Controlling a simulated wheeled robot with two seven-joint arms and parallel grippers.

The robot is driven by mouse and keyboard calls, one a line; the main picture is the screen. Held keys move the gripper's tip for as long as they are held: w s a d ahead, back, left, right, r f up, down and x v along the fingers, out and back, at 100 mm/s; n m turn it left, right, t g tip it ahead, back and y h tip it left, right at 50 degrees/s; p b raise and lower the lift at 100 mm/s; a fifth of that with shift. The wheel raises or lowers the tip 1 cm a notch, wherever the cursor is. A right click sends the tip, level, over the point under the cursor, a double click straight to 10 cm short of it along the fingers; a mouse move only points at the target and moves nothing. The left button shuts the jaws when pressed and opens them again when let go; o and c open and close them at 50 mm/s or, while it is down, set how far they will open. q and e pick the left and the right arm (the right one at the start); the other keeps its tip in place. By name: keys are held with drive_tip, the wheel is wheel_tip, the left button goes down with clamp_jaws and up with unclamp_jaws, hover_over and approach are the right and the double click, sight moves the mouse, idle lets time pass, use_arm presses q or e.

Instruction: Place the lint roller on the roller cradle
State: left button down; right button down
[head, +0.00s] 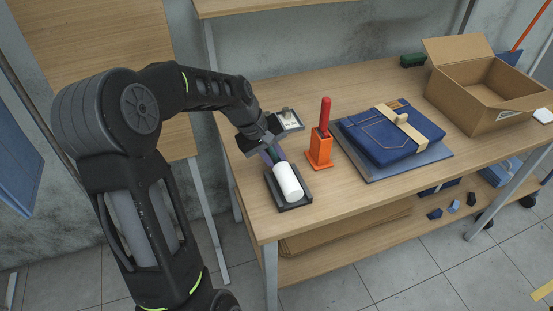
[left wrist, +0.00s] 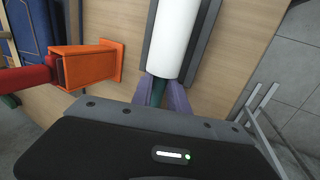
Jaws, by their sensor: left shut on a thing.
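The lint roller (head: 288,182) has a white cylinder and a dark green handle. Its white part lies in or just over the dark grey roller cradle (head: 294,206) near the table's front left; I cannot tell if it rests fully on the base. My left gripper (head: 271,155) is shut on the handle at the far end of the cradle. In the left wrist view the white roller (left wrist: 174,40) lines up between the cradle's grey side walls (left wrist: 205,40), and the purple-grey fingers (left wrist: 164,95) close around the green handle. My right gripper is not in view.
An orange holder (head: 319,149) with a red-handled tool (head: 325,114) stands right of the cradle. A small grey tray (head: 289,121) is behind the gripper. Folded jeans (head: 385,140) lie on a grey board, and an open cardboard box (head: 480,105) stands farther right. The table front (head: 345,190) is clear.

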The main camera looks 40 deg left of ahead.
use_arm(q)
drive_tip(key=c, duration=1.6)
unclamp_jaws()
drive_tip(key=shift+f, duration=0.1)
drive_tip(key=shift+o, duration=0.2)
drive_tip(key=v, duration=1.2)
drive_tip(key=shift+w+d, duration=0.1)
